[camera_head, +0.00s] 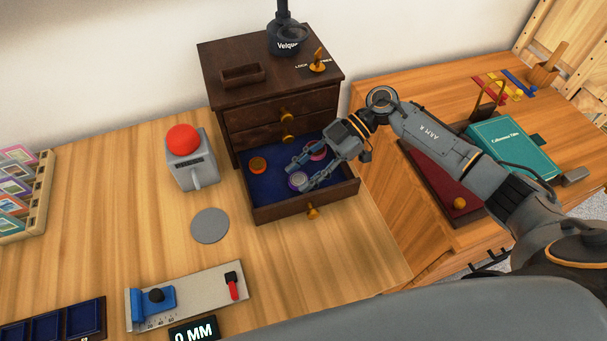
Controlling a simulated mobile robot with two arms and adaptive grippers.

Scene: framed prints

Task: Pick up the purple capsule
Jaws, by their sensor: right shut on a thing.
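The dark wooden cabinet's lower drawer (285,211) is pulled open and has a blue lining. A round capsule (298,180) with a purple rim and a pale grey top lies in the drawer's front part. My right gripper (297,177) reaches in from the right and is shut on this purple capsule, one finger on its far side and one on its near side. The fingers hide part of its rim. Whether it touches the drawer floor I cannot tell. My left gripper is not in view.
An orange capsule (257,165) and a pinkish capsule (317,154), partly hidden by my gripper, also lie in the drawer. A grey block with a red button (183,140) stands left of the drawer. A grey disc (210,226) lies in front, with clear tabletop around it.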

